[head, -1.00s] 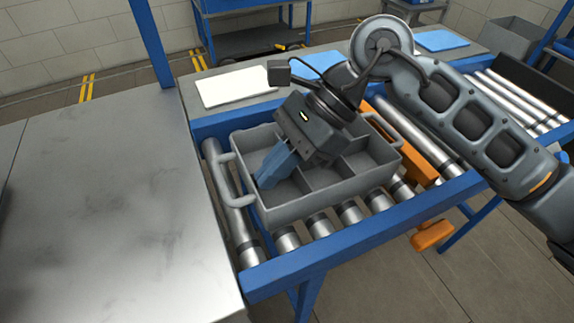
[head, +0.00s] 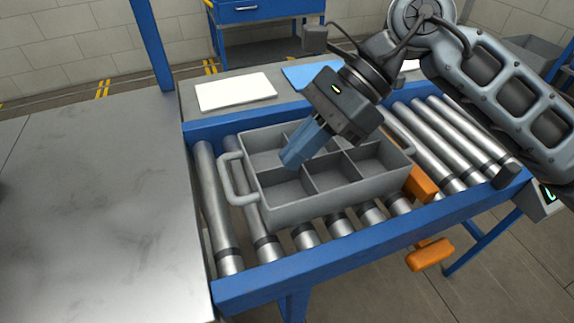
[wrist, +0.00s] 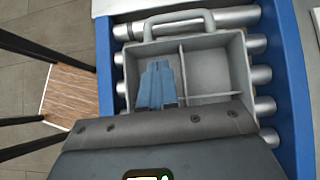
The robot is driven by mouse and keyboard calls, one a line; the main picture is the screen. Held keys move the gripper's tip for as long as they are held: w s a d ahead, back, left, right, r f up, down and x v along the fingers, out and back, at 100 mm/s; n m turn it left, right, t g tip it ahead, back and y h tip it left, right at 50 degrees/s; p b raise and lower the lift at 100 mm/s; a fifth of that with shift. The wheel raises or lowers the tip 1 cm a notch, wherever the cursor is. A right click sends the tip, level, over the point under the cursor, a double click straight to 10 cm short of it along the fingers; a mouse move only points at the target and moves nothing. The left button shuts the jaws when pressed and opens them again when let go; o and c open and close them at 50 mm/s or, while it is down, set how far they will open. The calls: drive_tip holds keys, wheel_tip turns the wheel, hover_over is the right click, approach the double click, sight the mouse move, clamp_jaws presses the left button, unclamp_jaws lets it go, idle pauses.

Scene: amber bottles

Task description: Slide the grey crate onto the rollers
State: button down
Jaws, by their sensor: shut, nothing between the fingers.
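The grey crate (head: 330,202) sits on the rollers (head: 217,205), inside the blue frame, clear of the metal table (head: 100,200) on the left. It has several compartments, and those I can see into look empty. Its left handle (head: 232,182) is over the rollers. My gripper (head: 291,160) is shut and empty, with its blue fingers reaching down at the crate's left-hand compartments. Whether they touch a wall I cannot tell. In the wrist view the crate (wrist: 242,68) shows behind the blue fingers (wrist: 158,75); its near part is hidden by my gripper.
An orange block (head: 421,184) stands at the crate's right end. An orange handle (head: 430,255) hangs below the blue front rail (head: 350,250). Bare rollers (head: 455,135) continue to the right. A white sheet (head: 235,92) and a blue sheet (head: 308,76) lie on the ledge behind.

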drive_tip(key=v, duration=0.6)
drive_tip(key=p, duration=0.7)
approach(357, 170)
drive_tip(key=x, duration=0.2)
drive_tip(key=p+x, duration=0.1)
drive_tip(key=x, duration=0.2)
drive_tip(key=a+r+x, duration=0.1)
drive_tip(key=x, duration=0.2)
drive_tip(key=shift+s+a+f+p, duration=0.1)
drive_tip(key=shift+s+a+p, duration=0.05)
drive_tip(key=shift+s+p, duration=0.15)
drive_tip(key=shift+s+a+p, duration=0.2)
drive_tip(key=shift+a+p, duration=0.1)
drive_tip(key=shift+a, duration=0.3)
drive_tip(key=shift+s+a+p, duration=0.15)
drive_tip(key=shift+a+p, duration=0.1)
drive_tip(key=shift+a, duration=0.3)
drive_tip(key=shift+s+a+f, duration=0.15)
drive_tip(key=shift+s+a, duration=0.15)
drive_tip(key=shift+a, duration=0.45)
